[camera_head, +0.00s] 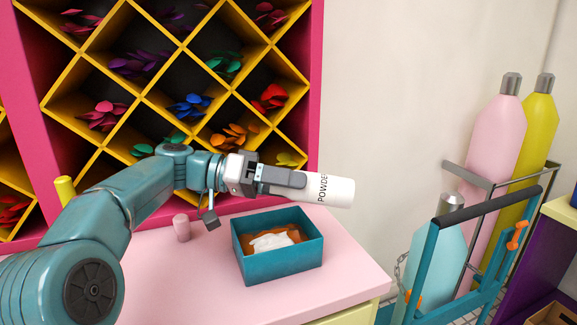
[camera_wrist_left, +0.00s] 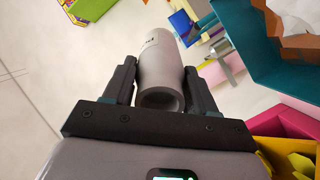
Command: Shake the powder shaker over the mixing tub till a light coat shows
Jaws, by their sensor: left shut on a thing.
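The powder shaker (camera_head: 325,189) is a white cylinder with "POWDER" printed near its right end. My left gripper (camera_head: 298,181) is shut around it and holds it on its side, nearly level, above the mixing tub. The tub (camera_head: 285,264) is a teal open box on the pink counter. In it lies brown stuff (camera_head: 247,243) with a white patch (camera_head: 272,240) in the middle. In the left wrist view the shaker (camera_wrist_left: 163,68) sits between both fingers, its round near end facing the camera. No falling powder shows. My right gripper is not in view.
A small pink cylinder (camera_head: 181,228) stands on the counter (camera_head: 185,275) left of the tub. A yellow diamond rack (camera_head: 150,95) with coloured balloons stands behind. Gas cylinders (camera_head: 490,150) and a teal trolley (camera_head: 440,255) stand right of the counter. The counter's front is clear.

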